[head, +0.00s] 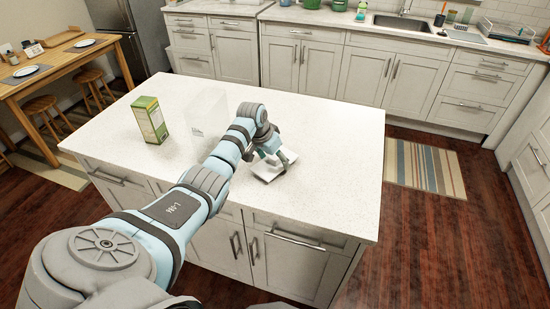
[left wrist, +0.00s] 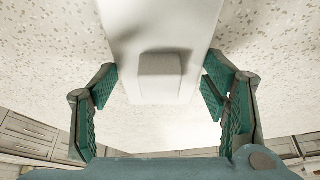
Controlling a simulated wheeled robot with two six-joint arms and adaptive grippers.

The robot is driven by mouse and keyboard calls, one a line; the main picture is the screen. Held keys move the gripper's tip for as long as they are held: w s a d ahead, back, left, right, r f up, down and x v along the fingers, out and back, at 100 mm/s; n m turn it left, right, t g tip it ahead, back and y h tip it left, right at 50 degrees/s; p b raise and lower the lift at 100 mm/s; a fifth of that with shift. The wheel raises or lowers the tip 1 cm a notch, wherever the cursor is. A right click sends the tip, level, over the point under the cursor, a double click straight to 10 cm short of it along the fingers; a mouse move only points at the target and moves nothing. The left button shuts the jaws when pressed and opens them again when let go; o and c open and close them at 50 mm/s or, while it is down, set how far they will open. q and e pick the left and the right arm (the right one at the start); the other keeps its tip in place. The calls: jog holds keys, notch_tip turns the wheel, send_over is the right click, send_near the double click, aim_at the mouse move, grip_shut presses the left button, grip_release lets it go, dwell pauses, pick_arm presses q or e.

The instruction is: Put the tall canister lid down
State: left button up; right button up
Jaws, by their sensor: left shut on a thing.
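The tall canister lid (head: 268,176) is a white slab at my left gripper (head: 271,158), low over the island worktop in the head view. In the left wrist view, the white lid (left wrist: 160,20) with its block-shaped raised grip (left wrist: 161,76) lies between the green finger pads of my left gripper (left wrist: 160,92). My left gripper is shut on the lid. I cannot tell whether the lid touches the worktop. A clear, tall canister (head: 208,112) stands on the worktop to the left, partly behind my arm. My right gripper is out of view.
A green box (head: 150,119) stands left of the canister. The white island worktop (head: 335,135) is clear on the right and toward the back. Its front edge runs close below the lid. A dining table (head: 55,60) stands at the far left.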

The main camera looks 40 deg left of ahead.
pick_arm(q)
jog(key=shift+f, duration=0.1)
jog(key=o, duration=1.2)
jog(key=p+v, duration=0.2)
jog(key=v, duration=1)
